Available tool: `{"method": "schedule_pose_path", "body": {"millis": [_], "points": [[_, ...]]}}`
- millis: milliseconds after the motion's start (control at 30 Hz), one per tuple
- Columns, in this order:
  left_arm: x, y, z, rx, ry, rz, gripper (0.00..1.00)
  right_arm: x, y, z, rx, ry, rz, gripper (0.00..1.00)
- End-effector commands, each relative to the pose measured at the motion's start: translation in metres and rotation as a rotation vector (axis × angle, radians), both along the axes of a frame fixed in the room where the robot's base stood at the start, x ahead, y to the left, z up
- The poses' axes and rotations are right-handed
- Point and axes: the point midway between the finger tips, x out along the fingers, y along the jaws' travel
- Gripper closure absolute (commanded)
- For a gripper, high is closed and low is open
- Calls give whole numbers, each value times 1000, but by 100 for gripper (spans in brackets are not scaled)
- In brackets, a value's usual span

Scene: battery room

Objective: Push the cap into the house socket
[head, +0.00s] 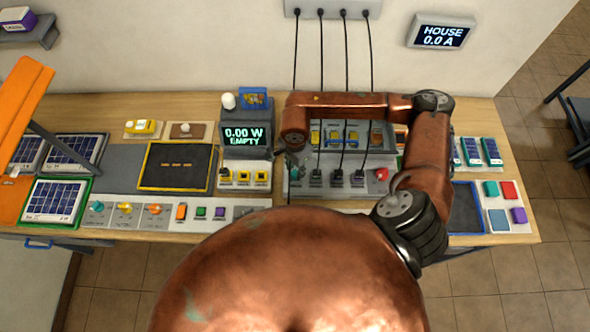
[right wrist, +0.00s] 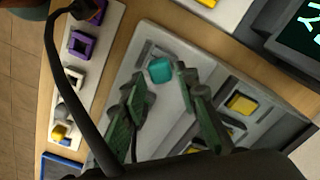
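In the right wrist view a small teal piece (right wrist: 160,70) sits on a grey panel (right wrist: 148,40). It may be the cap; I cannot tell for sure. The green-grey fingers of my right gripper (right wrist: 161,82) are apart, one on each side of the teal piece, with visible gaps. In the head view the teal piece (head: 296,173) shows at the left end of the panel, just below my right gripper (head: 291,156), which is mostly hidden by its wrist. The wall display (head: 440,36) reads HOUSE 0.0 A. No socket is clearly labelled house. My left gripper is out of view.
Black cords (head: 346,60) hang from a wall strip (head: 335,10) to the panel. A red knob (head: 382,174) stands at its right. Left is a meter (head: 245,138) reading 0.00 W EMPTY. In the right wrist view a dark cord (right wrist: 60,75) crosses the left side.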

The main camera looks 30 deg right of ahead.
Motion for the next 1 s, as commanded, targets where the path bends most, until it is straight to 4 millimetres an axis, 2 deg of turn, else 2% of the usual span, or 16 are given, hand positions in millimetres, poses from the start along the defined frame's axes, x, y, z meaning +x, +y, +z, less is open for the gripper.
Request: {"method": "schedule_pose_path", "body": {"millis": [1000], "points": [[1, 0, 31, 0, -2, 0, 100, 1, 0, 79, 0, -1, 0, 72]]}}
